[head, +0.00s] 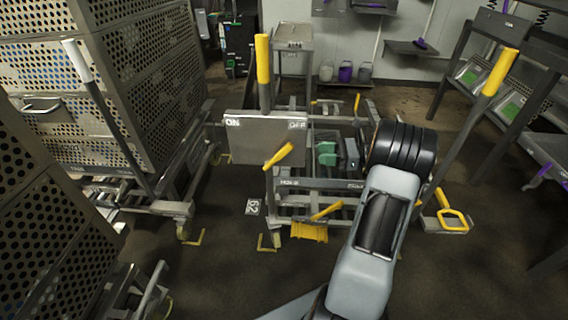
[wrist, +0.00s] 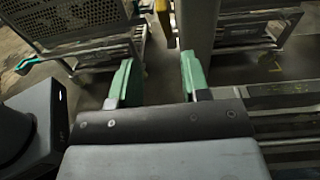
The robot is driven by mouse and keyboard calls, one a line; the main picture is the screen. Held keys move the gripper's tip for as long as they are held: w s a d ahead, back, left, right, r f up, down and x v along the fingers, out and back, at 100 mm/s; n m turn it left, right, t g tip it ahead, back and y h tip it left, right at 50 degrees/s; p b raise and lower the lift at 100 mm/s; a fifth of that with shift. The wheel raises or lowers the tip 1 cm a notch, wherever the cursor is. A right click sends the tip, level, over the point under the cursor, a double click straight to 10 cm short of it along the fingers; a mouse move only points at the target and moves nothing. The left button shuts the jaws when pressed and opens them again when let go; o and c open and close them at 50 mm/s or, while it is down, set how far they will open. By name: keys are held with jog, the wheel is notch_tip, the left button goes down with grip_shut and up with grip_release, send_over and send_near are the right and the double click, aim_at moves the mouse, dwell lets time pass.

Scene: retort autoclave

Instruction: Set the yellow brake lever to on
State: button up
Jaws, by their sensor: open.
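A short yellow lever (head: 278,155) sits at the lower front of a grey plate (head: 250,138) in the head view. The plate is marked ON at its left and OFF at its right. The lever tilts up to the right, its upper end toward the OFF side. My gripper (head: 338,155) is to the right of the plate and lever, apart from them, partly hidden by my arm. In the wrist view my gripper (wrist: 158,78) shows two green fingers spread apart with nothing held between them.
An upright post with a yellow grip (head: 263,60) rises behind the plate; another yellow-gripped post (head: 500,72) leans at the right. A second yellow lever (head: 326,212) is lower on the cart. Perforated crates (head: 140,90) stand at left.

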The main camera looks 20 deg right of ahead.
aim_at(289, 152)
jog(key=shift+t, duration=0.3)
jog(key=b+x, duration=0.1)
jog(key=x, duration=0.5)
jog(key=b+x, duration=0.1)
jog(key=x, duration=0.6)
jog(key=shift+w+d+f+b, duration=0.15)
jog(key=shift+f+b, duration=0.1)
jog(key=shift+b, duration=0.1)
grip_shut()
